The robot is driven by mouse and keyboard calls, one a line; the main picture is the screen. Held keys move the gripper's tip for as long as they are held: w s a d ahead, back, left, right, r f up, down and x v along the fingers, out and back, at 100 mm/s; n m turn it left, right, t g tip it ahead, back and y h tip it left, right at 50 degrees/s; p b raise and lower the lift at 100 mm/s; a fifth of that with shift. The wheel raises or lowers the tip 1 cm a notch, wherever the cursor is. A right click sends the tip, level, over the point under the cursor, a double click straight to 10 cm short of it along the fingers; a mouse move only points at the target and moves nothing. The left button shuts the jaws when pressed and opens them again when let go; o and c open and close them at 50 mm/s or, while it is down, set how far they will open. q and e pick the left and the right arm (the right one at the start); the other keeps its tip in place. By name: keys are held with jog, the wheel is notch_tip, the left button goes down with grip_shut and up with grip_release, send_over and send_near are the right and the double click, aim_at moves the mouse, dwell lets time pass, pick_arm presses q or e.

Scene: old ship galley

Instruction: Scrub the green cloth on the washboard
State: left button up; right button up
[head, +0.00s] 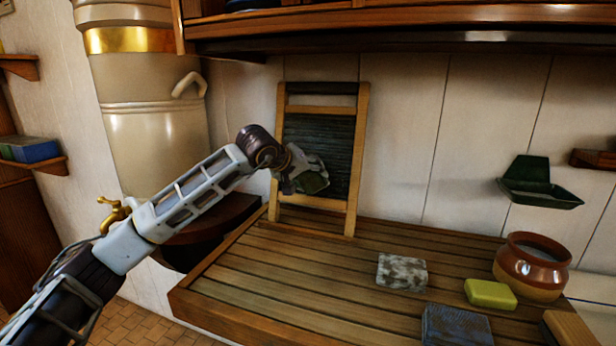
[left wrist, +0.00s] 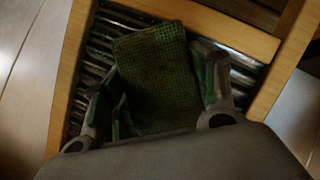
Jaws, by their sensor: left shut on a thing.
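The washboard (head: 345,125) stands upright against the wall at the back of the slatted wooden counter, with a light wood frame and a dark ribbed panel. The green cloth (head: 312,182) is at the panel's lower left, in my left gripper (head: 305,172). In the left wrist view the green cloth (left wrist: 158,75) lies between the two fingers of my left gripper (left wrist: 165,100), in front of the metal ribs of the washboard (left wrist: 235,72). I cannot tell whether the cloth touches the ribs. My right gripper is not in view.
On the slatted counter (head: 290,290) are a grey-white mottled block (head: 402,272), a yellow-green soap bar (head: 490,294), a blue-grey block (head: 456,325) and a brown pot (head: 532,265). A green dish (head: 540,182) hangs on the wall. A wooden shelf (head: 400,30) overhangs above. The counter's left part is clear.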

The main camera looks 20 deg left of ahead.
aim_at(320, 141)
pick_arm(q)
jog(key=shift+w+d+r+p, duration=0.15)
jog(key=shift+w+r+p, duration=0.15)
jog(key=shift+r+p, duration=0.3)
jog(key=shift+w+r+p, duration=0.15)
jog(key=shift+r+p, duration=0.25)
jog(key=shift+r, duration=0.2)
jog(key=shift+w+r+p, duration=0.15)
jog(key=shift+r+p, duration=0.2)
jog(key=shift+r, duration=0.25)
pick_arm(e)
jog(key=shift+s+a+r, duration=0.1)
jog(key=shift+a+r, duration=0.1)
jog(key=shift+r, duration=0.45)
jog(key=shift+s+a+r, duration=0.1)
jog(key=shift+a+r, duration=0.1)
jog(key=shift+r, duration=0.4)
pick_arm(q)
jog(key=shift+r, duration=0.1)
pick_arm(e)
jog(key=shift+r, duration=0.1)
pick_arm(q)
jog(key=shift+w+r+p, duration=0.25)
jog(key=shift+r+p, duration=0.45)
jog(key=shift+r, duration=0.15)
jog(key=shift+w+r+p, duration=0.25)
jog(key=shift+r+p, duration=0.45)
jog(key=shift+r, duration=0.15)
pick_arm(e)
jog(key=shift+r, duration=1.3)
